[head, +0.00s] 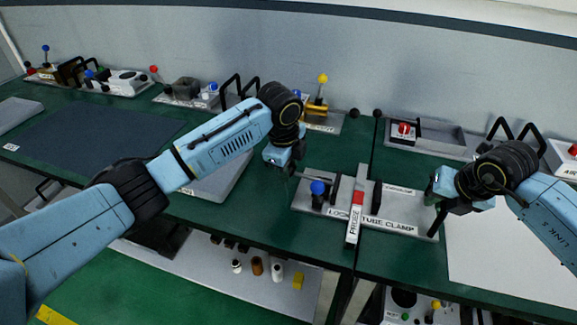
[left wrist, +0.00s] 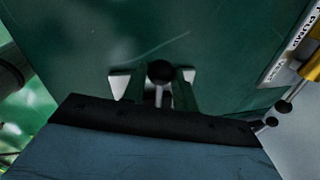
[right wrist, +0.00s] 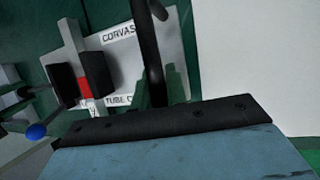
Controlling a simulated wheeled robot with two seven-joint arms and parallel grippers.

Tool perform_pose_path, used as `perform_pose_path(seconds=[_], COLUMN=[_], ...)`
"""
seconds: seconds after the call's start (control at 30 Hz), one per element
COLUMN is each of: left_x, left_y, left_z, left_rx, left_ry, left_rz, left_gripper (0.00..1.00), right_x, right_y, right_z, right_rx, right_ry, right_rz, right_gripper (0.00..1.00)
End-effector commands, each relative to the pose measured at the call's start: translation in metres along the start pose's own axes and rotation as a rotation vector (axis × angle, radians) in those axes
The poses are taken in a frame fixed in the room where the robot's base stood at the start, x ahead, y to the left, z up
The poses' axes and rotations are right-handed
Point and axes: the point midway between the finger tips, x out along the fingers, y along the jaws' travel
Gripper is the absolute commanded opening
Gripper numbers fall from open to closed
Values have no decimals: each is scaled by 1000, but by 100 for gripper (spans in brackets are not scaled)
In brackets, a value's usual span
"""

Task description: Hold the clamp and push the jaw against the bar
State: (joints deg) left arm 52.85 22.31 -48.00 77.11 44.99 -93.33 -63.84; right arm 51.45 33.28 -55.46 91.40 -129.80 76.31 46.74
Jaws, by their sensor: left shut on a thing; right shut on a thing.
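The tube clamp's plate (head: 408,227) lies on the green table. A grey bar (head: 362,177) with a red band (head: 358,198) crosses it, between two black jaw blocks (head: 376,197) (head: 334,191). In the head view a gap shows between the left block and the bar. A blue knob (head: 318,187) stands at the plate's left. My right gripper (head: 436,203) is shut on the black clamp handle (right wrist: 152,55) at the right end. My left gripper (head: 284,164) is shut on a black ball knob (left wrist: 160,72) on a metal rod, left of the clamp; its fingers partly hide the rod.
A white sheet (head: 495,250) lies right of the clamp. A grey panel (head: 215,183) lies behind my left arm. Fixtures with handles and knobs line the wall, including a yellow-knobbed one (head: 322,79) and a red-buttoned tray (head: 404,130).

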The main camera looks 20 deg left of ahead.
Motion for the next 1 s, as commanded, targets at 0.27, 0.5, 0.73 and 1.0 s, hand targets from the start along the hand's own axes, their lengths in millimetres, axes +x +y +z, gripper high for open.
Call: perform_pose_path(seconds=[0.27,0.5,0.73,1.0], left_x=[1,2,2,2], left_y=[-1,-10,-12,-11], left_z=[-7,-52,-62,-61], left_rx=[2,3,3,3], left_ry=[2,5,5,5], left_rz=[1,1,-1,0], left_gripper=[0,0,0,41], right_x=[5,5,5,5], right_y=[-4,-4,-3,-3], right_z=[-5,-5,-5,-5], right_rx=[2,2,1,1], right_ry=[13,13,13,13], right_rz=[-11,-9,-9,-8], right_gripper=[0,0,0,0])
